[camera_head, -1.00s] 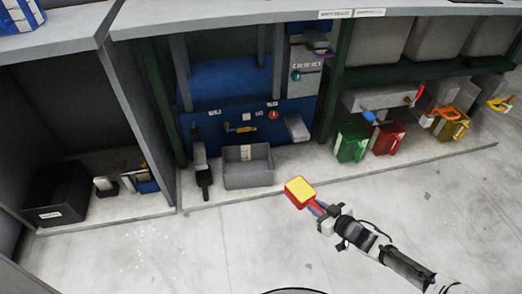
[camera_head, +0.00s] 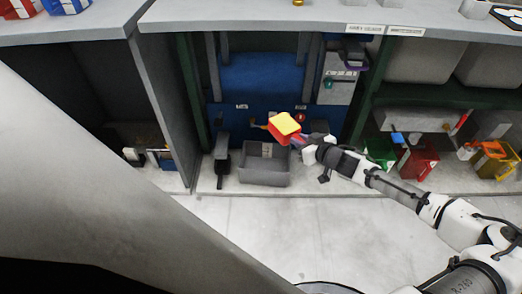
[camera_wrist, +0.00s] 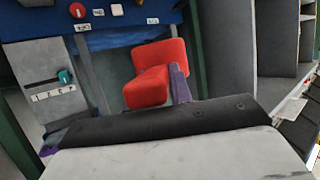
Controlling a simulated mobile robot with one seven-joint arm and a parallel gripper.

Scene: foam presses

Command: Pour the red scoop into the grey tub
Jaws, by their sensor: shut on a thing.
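The red scoop (camera_head: 284,128) is filled with a yellow material that shows on top. My gripper (camera_head: 302,144) is shut on its purple handle and holds it in the air. In the head view the scoop appears above the back right part of the grey tub (camera_head: 262,179). The tub stands on the low pale shelf, and its inside looks empty. In the wrist view the red scoop (camera_wrist: 152,76) and part of the purple handle (camera_wrist: 180,86) show beyond the dark gripper body; the yellow material is hidden there.
A blue press panel (camera_head: 260,80) stands behind the tub. A black device (camera_head: 222,155) stands just left of it. Green (camera_head: 380,152) and red (camera_head: 418,160) containers stand to the right. A large grey surface (camera_head: 130,190) covers the lower left. The floor in front is clear.

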